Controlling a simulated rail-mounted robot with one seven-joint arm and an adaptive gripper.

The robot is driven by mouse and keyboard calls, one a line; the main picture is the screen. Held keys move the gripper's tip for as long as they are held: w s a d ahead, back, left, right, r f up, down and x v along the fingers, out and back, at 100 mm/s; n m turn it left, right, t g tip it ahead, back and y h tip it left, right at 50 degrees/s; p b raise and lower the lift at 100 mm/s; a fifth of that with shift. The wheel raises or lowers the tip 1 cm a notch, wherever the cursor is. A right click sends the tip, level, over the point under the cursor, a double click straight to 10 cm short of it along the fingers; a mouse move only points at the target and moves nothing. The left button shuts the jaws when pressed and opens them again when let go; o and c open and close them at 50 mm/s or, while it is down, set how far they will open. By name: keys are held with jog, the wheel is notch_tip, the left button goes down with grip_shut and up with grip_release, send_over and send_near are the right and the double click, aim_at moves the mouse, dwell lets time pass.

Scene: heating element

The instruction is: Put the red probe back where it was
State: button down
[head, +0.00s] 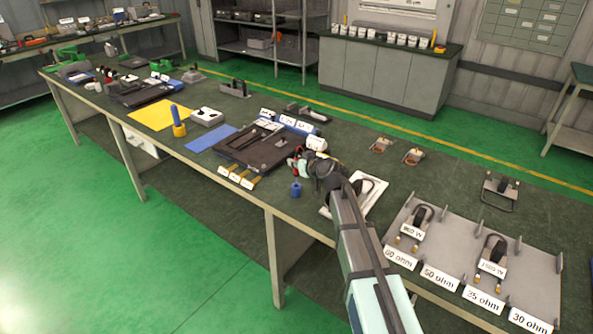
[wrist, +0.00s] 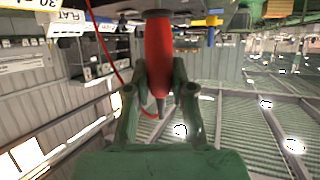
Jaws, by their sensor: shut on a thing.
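The red probe (wrist: 158,50) is between the two fingers of my gripper (wrist: 159,72) in the wrist view. My gripper is shut on it. The probe has a thick red body and a dark, narrow tip towards the palm. A thin red cable (wrist: 104,40) hangs in a loop to its left and reappears beside the tip. In the head view my gripper (head: 303,168) is over the workbench (head: 365,150), just right of a dark tray. There the probe is too small and too covered to make out clearly.
The dark tray (head: 262,148) with tools lies left of my gripper, with brass-coloured pieces at its front edge. A small blue cylinder (head: 296,189) stands just in front. A grey rack (head: 465,262) with ohm labels is on the right. The bench behind my arm has clear room.

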aim_at(297, 175)
jog(key=shift+f+p, duration=0.4)
jog(key=shift+f, duration=1.9)
jog(key=shift+f+b, duration=0.2)
jog(key=shift+b, duration=0.15)
jog(key=c, duration=1)
grip_release()
jog(key=shift+r, duration=0.1)
jog(key=shift+r+p, duration=0.15)
jog(key=shift+p, duration=0.2)
jog(key=shift+s+d, duration=0.2)
jog(key=shift+s, duration=0.15)
jog(key=b+v, duration=0.3)
jog(key=v, duration=0.8)
jog(key=shift+r, duration=0.2)
